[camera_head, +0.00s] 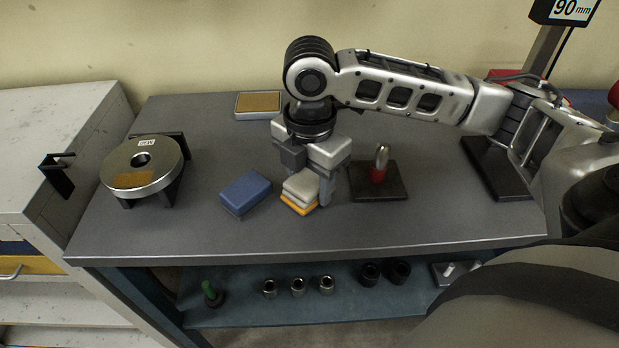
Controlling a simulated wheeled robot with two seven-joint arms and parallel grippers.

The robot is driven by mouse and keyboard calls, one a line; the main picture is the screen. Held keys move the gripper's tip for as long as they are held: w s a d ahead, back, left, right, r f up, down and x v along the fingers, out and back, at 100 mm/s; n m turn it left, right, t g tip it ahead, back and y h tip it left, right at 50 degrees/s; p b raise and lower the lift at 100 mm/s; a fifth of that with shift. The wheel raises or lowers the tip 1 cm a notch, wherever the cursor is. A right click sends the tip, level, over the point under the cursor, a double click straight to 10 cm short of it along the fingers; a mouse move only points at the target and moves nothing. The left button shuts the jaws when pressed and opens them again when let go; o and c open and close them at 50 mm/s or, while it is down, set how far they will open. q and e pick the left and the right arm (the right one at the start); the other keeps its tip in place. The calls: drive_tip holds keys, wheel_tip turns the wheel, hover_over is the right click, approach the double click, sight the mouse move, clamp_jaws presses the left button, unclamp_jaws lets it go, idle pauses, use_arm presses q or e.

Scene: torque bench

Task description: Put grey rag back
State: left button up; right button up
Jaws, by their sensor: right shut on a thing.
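The grey rag (302,184) is a pale folded pad near the middle of the bench. It lies on or just above a yellow-orange folded rag (298,207); I cannot tell whether they touch. My right gripper (308,182) points down from above and is shut on the grey rag, with a finger at its right side. The rag's far side is hidden by the gripper. A blue folded rag (245,192) lies just left of it, apart. My left gripper is not in view.
A flat tray with a brown pad (258,103) lies at the back. A metal ring on a stand (142,168) is at left. A dark plate with a red-based pin (379,180) stands close right of my gripper. Sockets (297,286) sit on the shelf below. The bench front is clear.

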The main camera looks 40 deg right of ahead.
sight(310, 179)
drive_tip(key=o, duration=0.9)
drive_tip(key=shift+f, duration=0.15)
drive_tip(key=shift+o, duration=0.2)
wheel_tip(310, 179, up, 12)
drive_tip(key=p, duration=0.1)
drive_tip(key=shift+r+p, duration=0.2)
drive_tip(key=shift+p, duration=0.2)
